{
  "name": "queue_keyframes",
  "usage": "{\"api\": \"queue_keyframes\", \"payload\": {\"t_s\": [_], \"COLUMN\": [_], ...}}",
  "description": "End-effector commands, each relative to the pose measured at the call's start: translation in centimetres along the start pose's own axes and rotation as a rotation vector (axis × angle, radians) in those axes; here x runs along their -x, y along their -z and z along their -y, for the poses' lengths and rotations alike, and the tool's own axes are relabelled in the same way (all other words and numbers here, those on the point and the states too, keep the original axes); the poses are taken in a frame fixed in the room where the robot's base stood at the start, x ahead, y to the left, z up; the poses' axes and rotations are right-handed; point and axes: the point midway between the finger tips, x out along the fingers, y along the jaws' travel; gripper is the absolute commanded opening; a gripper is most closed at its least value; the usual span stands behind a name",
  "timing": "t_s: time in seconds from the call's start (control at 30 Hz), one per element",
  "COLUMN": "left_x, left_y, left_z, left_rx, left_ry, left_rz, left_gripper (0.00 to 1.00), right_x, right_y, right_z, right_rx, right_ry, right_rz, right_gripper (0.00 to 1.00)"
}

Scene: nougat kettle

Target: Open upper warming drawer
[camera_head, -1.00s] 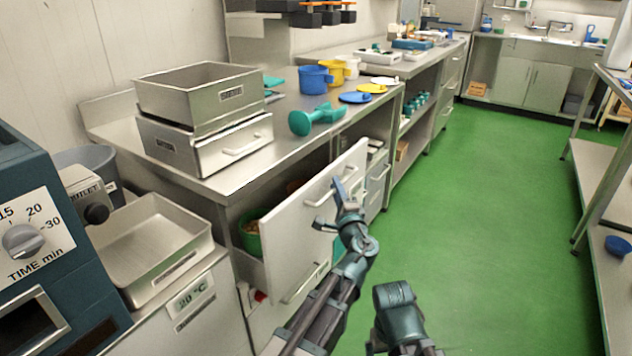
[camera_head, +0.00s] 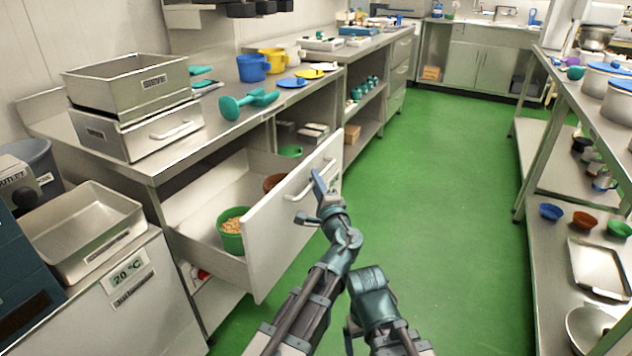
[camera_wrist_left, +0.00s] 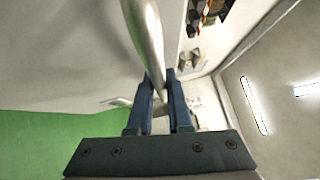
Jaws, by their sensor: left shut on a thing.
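The upper drawer stands pulled far out from under the steel counter, its pale front (camera_head: 272,238) facing the aisle. Its bar handle (camera_head: 296,192) runs along the upper part of the front. My left gripper (camera_head: 306,195) is shut on this handle. In the left wrist view the rounded metal bar (camera_wrist_left: 143,35) runs down between the two blue fingers (camera_wrist_left: 161,100). Inside the drawer are a green tub of nut-like pieces (camera_head: 231,238), a brown bowl (camera_head: 272,182) and a green bowl (camera_head: 290,151).
A teal scoop (camera_head: 245,103) lies nearby. A steel tray (camera_head: 82,235) is at left. The green floor (camera_head: 440,200) is clear up to the right-hand shelves (camera_head: 535,270).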

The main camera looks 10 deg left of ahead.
Motion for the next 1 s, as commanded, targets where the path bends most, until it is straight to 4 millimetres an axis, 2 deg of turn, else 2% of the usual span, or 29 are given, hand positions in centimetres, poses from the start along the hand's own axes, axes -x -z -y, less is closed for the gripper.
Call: {"api": "queue_keyframes", "payload": {"t_s": [0.33,0.37,0.5,0.83,1.0], "left_x": [-0.01,-0.01,-0.01,-0.02,-0.13], "left_y": [-0.06,-0.06,-0.05,-0.03,-0.15], "left_z": [-0.04,-0.04,-0.03,0.07,0.73], "left_rx": [0.001,0.001,0.001,0.000,0.000], "left_ry": [-0.001,-0.001,-0.001,0.000,0.000], "left_rz": [0.002,0.002,0.001,0.001,0.001], "left_gripper": [0.00,0.21,0.46,0.47,0.47], "right_x": [-0.01,-0.01,-0.01,0.07,0.75], "right_y": [0.01,0.01,0.00,0.00,-0.05], "right_z": [0.01,0.01,0.01,-0.01,-0.09], "right_rx": [0.000,0.000,0.000,0.000,-0.001], "right_ry": [0.000,0.000,0.000,0.000,-0.001], "right_rz": [0.000,0.000,0.000,0.000,0.000], "right_gripper": [0.95,0.95,0.95,0.95,0.95]}}
